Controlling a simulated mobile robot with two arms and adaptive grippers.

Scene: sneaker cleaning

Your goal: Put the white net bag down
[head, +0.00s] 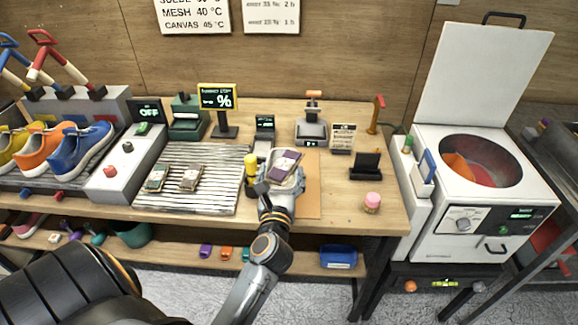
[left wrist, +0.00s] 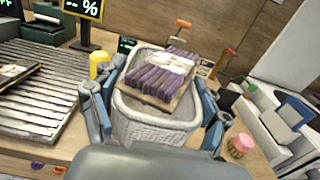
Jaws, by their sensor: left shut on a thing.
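The white net bag (left wrist: 150,128) sits between the two fingers of my left gripper (left wrist: 152,105) in the left wrist view. It looks like an open, pale woven pouch with a purple bundle in a light wrap (left wrist: 165,75) lying in its mouth. In the head view the bag (head: 297,184) and the purple bundle (head: 285,163) show at the tip of my left gripper (head: 277,183), over the tan board on the bench. The gripper is shut on the bag. I cannot tell whether the bag's underside touches the board. My right gripper is not in view.
A slatted rack (head: 215,178) with two small bundles lies left of the gripper. A yellow-capped bottle (head: 251,167) stands close beside it. A scale (head: 311,128) is behind, and a pink-topped jar (head: 372,202) is at right. Bare board (head: 309,200) and wood lie right of the bag.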

